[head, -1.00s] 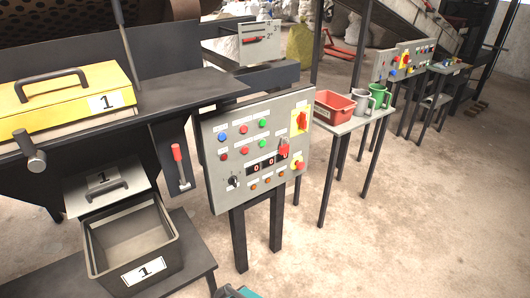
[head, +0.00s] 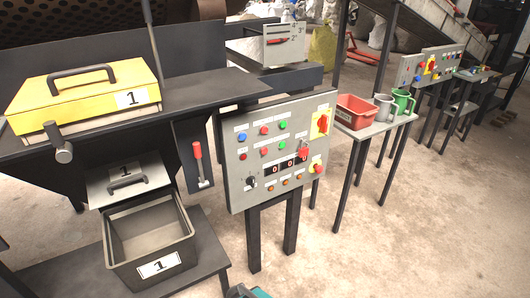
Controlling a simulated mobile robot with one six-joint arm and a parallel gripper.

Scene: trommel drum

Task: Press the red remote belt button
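A grey control panel (head: 233,195) faces me near the middle of the head view, on dark legs. It carries a red button (head: 264,130) in the top row between a blue one (head: 242,137) and a green one (head: 283,125). Another red button (head: 264,152) sits below it. The labels are too small to read, so I cannot tell which is the remote belt button. My gripper is not clearly in view.
A yellow lidded box (head: 80,92) marked 1 and a dark bin (head: 150,230) marked 1 stand at left. A small table right of the panel holds a red tray (head: 356,112) and two mugs. Similar panels (head: 442,60) stand farther right. Floor at lower right is clear.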

